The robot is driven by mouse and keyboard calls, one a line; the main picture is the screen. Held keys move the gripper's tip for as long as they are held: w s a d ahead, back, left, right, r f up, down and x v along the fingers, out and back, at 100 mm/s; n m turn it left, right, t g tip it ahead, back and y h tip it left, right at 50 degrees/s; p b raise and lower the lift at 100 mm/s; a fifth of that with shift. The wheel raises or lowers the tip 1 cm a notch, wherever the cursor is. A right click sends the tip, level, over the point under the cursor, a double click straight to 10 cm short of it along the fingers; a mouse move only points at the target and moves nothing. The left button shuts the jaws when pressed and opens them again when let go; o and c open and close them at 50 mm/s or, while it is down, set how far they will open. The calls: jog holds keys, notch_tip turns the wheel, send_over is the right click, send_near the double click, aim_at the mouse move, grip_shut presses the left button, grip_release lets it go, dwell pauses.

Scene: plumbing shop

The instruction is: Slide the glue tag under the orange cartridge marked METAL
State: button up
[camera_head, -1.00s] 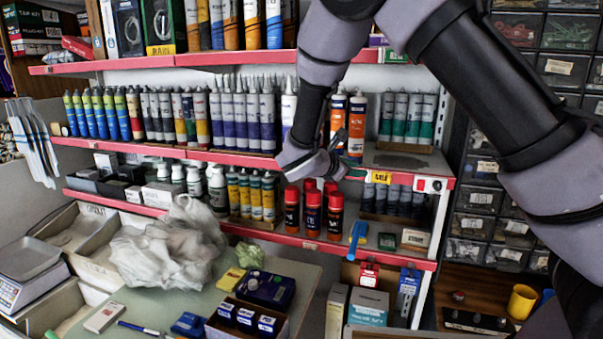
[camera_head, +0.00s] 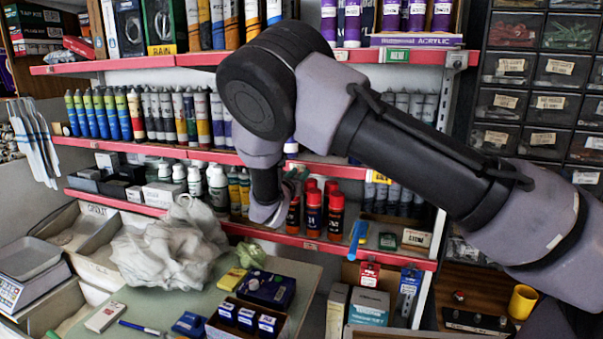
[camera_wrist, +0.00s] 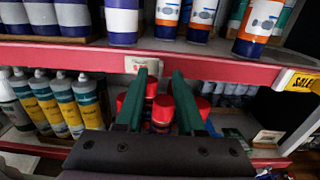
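My gripper (camera_wrist: 163,72) is open, with two green fingers apart and nothing seen between them. In the wrist view its tips are just below the red shelf rail (camera_wrist: 230,66). A white tag with reddish print (camera_wrist: 143,66) sits on that rail, close to the left fingertip; its print is too small to read. Orange-and-white cartridges (camera_wrist: 259,24) stand on the shelf above, only their lower parts showing, so I cannot read METAL on any. In the head view my arm hides these cartridges, and my gripper (camera_head: 296,174) is small and partly hidden.
Red-capped cans (camera_head: 313,212) stand on the lower shelf below my gripper. A yellow SALE tag (camera_wrist: 299,81) is on the rail at right. Yellow-label bottles (camera_wrist: 62,100) stand at left. A crumpled plastic bag (camera_head: 170,245) lies on the counter.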

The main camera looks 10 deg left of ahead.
jog(key=shift+w+d, duration=0.2)
jog(key=shift+w, duration=0.85)
grip_shut()
dwell(0.7)
